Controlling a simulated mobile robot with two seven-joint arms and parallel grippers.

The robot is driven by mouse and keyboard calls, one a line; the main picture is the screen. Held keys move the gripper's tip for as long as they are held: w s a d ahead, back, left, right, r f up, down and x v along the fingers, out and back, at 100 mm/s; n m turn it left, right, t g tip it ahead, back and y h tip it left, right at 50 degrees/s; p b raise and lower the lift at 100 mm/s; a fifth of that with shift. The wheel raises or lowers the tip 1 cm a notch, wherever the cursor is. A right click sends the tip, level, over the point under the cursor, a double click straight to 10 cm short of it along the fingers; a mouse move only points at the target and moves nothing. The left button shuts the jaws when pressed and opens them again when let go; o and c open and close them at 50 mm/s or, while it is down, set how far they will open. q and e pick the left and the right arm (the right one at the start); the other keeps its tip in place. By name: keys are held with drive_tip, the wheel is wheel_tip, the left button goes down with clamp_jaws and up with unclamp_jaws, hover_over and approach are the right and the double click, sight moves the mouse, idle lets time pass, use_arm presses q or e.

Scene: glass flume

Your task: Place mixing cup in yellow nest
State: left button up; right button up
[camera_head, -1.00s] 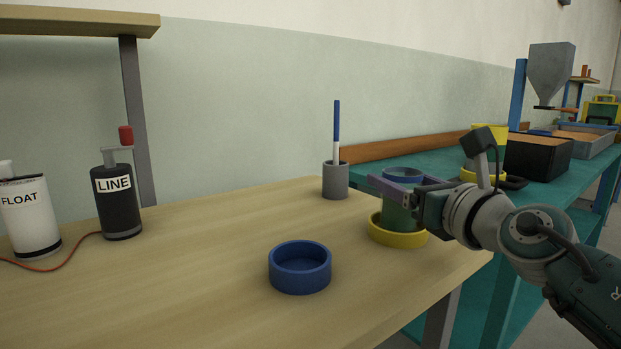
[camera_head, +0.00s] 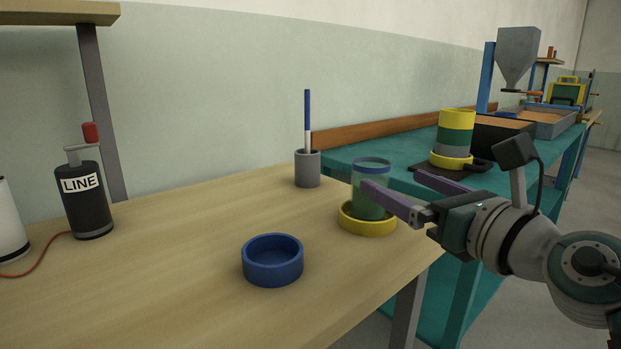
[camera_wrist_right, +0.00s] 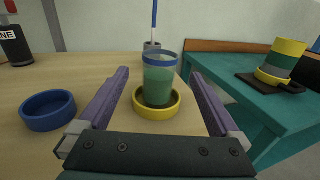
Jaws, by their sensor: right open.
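The mixing cup (camera_head: 369,190), a translucent green cup with a blue rim, stands upright inside the yellow nest (camera_head: 367,226) near the right edge of the wooden table. In the right wrist view the cup (camera_wrist_right: 159,82) also sits within the ring of the yellow nest (camera_wrist_right: 157,111). My right gripper (camera_head: 398,188) is open, with its purple fingers apart. In the right wrist view the fingers (camera_wrist_right: 158,80) lie to either side of the cup with clear gaps, and the gripper is backed off on the near side. My left gripper is not in view.
An empty blue nest (camera_head: 272,261) is on the table left of the cup. A grey holder (camera_head: 307,169) with a blue-and-white pen stands behind. A black LINE bottle (camera_head: 84,200) is at left. A teal bench (camera_head: 340,153) at right carries a yellow-and-green stack (camera_head: 455,137).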

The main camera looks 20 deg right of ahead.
drive_tip(key=s, duration=0.3)
drive_tip(key=shift+s, duration=0.25)
drive_tip(key=shift+s+r, duration=0.2)
drive_tip(key=s+d+r+m+g+h, duration=0.1)
drive_tip(key=s+d+r+m+h, duration=0.3)
drive_tip(key=m, duration=0.6)
drive_tip(key=s+d+f+m+h, duration=0.1)
drive_tip(key=m+h, duration=0.4)
drive_tip(key=m, duration=0.5)
wheel_tip(320, 180, down, 4)
drive_tip(key=s+m+g, duration=0.3)
drive_tip(key=m+g, duration=0.1)
drive_tip(key=m, duration=0.2)
drive_tip(key=s+a+f+m+g+y, duration=0.7)
drive_tip(key=s+a+f+g+y, duration=0.2)
drive_tip(key=s+a+f, duration=0.3)
drive_tip(key=s+a, duration=0.2)
drive_tip(key=a, duration=0.2)
drive_tip(key=shift+f+m, duration=0.4)
